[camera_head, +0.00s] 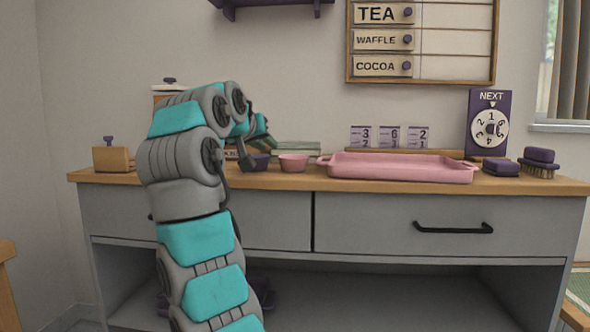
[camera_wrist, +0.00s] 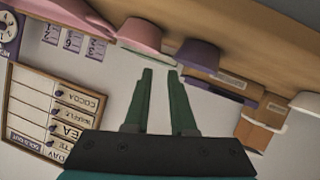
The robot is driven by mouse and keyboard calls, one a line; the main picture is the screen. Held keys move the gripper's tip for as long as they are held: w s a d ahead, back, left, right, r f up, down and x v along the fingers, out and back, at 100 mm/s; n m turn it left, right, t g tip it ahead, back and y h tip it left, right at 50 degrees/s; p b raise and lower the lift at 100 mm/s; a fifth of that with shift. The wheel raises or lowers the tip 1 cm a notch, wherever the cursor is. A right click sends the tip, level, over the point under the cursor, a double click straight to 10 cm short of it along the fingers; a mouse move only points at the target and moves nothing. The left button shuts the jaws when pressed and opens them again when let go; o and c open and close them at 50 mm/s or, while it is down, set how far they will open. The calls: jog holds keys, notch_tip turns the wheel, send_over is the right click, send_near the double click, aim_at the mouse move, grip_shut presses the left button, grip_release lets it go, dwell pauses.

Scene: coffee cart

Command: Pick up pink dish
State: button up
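The pink dish (camera_head: 293,163) is a small round bowl on the counter, just left of the large pink tray. It also shows in the wrist view (camera_wrist: 140,35), upside down, near the top and left of centre. A similar purple dish (camera_wrist: 197,52) is beside it, partly hidden behind my arm in the head view (camera_head: 261,160). My gripper (camera_wrist: 161,72) has two dark green fingers, apart with nothing between them. The fingertips point toward the space between the pink dish and the purple dish.
The pink tray (camera_head: 400,168) fills the counter's middle right. A purple sponge (camera_head: 501,167) and brush (camera_head: 539,163) lie beyond it. A wooden box (camera_head: 112,159) is at the left. The menu board (camera_head: 421,80) hangs above.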

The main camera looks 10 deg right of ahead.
aim_at(288, 163)
jog(key=shift+s+f+x, duration=0.1)
jog(key=shift+f+x, duration=0.05)
jog(key=shift+x, duration=1.85)
jog(key=shift+s+f+x, duration=0.15)
jog(key=shift+f+x, duration=0.05)
jog(key=shift+x, duration=1.75)
jog(key=shift+d, duration=0.15)
grip_shut()
